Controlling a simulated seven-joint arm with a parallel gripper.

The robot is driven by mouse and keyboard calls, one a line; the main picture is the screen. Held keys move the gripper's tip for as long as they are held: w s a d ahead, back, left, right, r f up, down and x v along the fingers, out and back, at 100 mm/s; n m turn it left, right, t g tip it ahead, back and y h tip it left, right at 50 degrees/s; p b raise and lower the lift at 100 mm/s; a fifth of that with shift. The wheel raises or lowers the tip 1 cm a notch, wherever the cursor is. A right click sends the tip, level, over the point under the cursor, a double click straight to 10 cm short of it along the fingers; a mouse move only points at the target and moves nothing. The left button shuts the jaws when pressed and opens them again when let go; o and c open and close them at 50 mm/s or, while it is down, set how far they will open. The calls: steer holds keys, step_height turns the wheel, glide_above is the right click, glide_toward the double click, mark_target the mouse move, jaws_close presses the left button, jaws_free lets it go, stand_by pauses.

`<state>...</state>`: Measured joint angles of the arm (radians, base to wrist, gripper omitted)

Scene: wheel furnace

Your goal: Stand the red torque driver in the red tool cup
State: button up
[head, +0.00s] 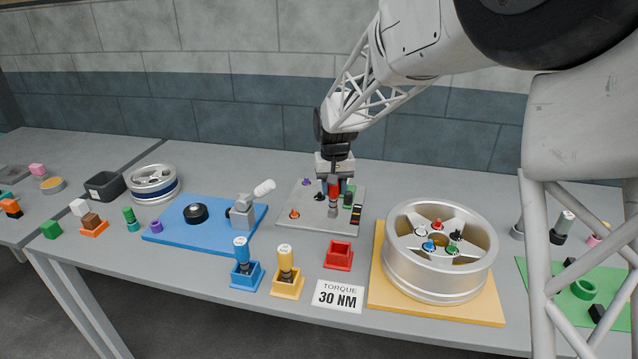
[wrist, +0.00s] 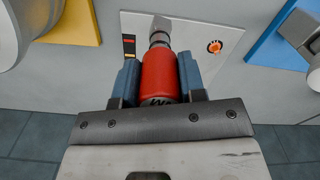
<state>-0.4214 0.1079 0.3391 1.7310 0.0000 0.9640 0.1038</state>
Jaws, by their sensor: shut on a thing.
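My gripper (head: 335,182) is shut on the red torque driver (head: 333,190), over the grey plate at the back middle of the table. In the wrist view the red driver (wrist: 160,75) lies between the two blue-grey fingers, with its grey metal end pointing away from the gripper. In the head view that grey end points down, and I cannot tell whether it touches the plate. The red tool cup (head: 339,255) stands in front of the plate, to the right of the yellow cup, and looks empty.
A blue cup (head: 246,275) and a yellow cup (head: 287,287) each hold a driver. A silver wheel (head: 439,275) on a yellow board stands right of the red cup. The "30 NM" sign (head: 338,296) lies in front. A blue board (head: 180,232) is at left.

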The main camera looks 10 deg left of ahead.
steer(key=s+d+f, duration=0.2)
steer(key=s+d, duration=0.1)
steer(key=s, duration=0.5)
steer(key=shift+d, duration=0.2)
stand_by(0.3)
steer(key=shift+f, duration=2.9)
stand_by(2.3)
steer(key=o, duration=1.2)
steer(key=shift+o, duration=0.2)
steer(key=shift+r, duration=0.1)
step_height(320, 180, up, 8)
steer(key=shift+f, duration=0.2)
